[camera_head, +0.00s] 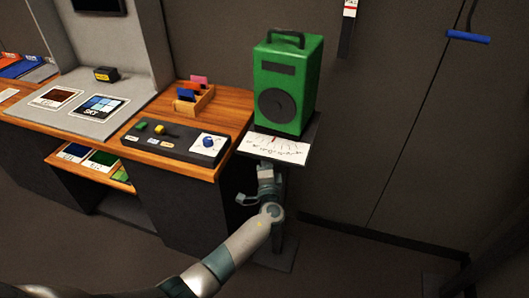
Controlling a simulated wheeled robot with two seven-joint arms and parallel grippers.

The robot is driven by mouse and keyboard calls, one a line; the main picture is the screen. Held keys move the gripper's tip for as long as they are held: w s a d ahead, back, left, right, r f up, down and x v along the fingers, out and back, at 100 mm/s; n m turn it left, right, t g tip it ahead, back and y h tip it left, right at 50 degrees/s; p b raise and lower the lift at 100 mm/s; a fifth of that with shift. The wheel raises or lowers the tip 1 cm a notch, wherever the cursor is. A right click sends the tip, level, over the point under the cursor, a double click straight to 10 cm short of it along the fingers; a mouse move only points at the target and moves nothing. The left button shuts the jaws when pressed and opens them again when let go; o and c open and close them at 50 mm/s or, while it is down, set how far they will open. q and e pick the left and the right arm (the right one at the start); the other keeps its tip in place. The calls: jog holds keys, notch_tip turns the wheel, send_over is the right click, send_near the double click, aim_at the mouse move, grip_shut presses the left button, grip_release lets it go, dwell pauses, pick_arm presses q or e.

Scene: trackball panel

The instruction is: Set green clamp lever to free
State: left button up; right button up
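A dark control panel (175,142) lies on the wooden desk. A small green block-like part (141,126) sits at its left end and appears to be the green clamp lever; its exact setting is too small to read. My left gripper (262,172) is right of the panel and lower than it, by the small speaker stand, apart from the green part. Its fingers are too unclear to tell open from shut. My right gripper is not in view.
A green speaker (287,85) stands on a narrow stand to the right.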

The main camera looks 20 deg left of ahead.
pick_arm(q)
grip_shut()
dwell(1.4)
